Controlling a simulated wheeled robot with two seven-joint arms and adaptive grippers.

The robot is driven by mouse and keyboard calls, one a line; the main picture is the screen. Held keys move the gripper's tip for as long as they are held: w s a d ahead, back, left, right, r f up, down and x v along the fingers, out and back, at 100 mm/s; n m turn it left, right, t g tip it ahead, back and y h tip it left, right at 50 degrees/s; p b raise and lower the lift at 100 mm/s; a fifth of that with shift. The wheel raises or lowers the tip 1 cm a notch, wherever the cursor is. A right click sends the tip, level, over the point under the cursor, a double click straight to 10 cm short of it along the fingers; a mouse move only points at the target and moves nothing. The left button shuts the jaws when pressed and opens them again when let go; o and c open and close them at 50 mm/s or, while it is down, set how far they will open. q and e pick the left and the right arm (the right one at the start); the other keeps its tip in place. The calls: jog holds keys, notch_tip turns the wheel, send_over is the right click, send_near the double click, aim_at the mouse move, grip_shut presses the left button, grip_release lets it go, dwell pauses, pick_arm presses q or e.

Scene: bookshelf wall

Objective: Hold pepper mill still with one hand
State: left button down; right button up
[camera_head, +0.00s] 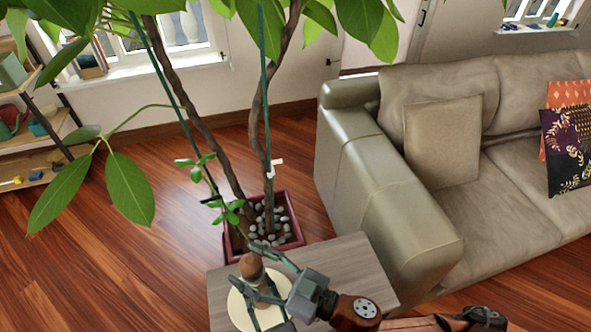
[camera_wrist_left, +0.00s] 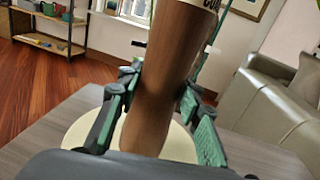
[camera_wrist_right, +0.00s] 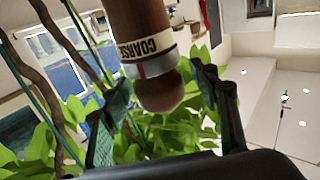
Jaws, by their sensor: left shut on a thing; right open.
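The pepper mill has a brown wooden body (camera_wrist_left: 150,100) in the left wrist view. Its rounded top (camera_head: 251,266) shows in the head view over a cream round plate or mat (camera_head: 236,310). My left gripper (camera_wrist_left: 157,88) is shut on the body, one finger on each side. My right gripper (camera_head: 256,268) is open at the mill's top. In the right wrist view the rounded knob (camera_wrist_right: 158,92) and the pale band lettered "COARSE" lie between its spread fingers, with gaps visible at both sides. The mill's lower part is hidden in the head view.
The plate rests on a small grey wooden table (camera_head: 340,262). A potted plant (camera_head: 290,222) with tall stems and broad leaves stands just behind it. A beige sofa (camera_head: 370,170) stands to the right, and a shelf (camera_head: 35,135) is at far left.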

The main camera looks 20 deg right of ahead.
jog(key=n+g+y, duration=0.2)
jog(key=n+g, duration=0.1)
jog(key=g, duration=0.1)
jog(key=n+g+y, duration=0.2)
jog(key=g, duration=0.1)
jog(key=shift+w+d+n+g, duration=0.1)
jog(key=shift+n+g, duration=0.3)
jog(key=n+g, duration=0.2)
jog(key=g, duration=0.2)
jog(key=n+g, duration=0.3)
jog(key=g, duration=0.1)
jog(key=shift+r+g, duration=0.1)
jog(key=shift+g, duration=0.3)
jog(key=v, duration=1.2)
jog(key=x, duration=1.2)
jog(key=shift+n+g, duration=0.6)
jog(key=n+g+h, duration=0.1)
jog(key=n+g, duration=0.1)
jog(key=g, duration=0.1)
jog(key=shift+h, duration=0.3)
jog(key=v, duration=1.2)
jog(key=w+r+t+y, duration=0.2)
jog(key=w+t+y, duration=0.2)
jog(key=w+t, duration=0.4)
jog(key=w+d+m+t, duration=0.2)
jog(key=w+d+t, duration=0.5)
jog(key=w, duration=0.3)
jog(key=shift+w+d+t, duration=0.15)
jog(key=shift+d+t, duration=0.05)
jog(key=shift+t, duration=0.6)
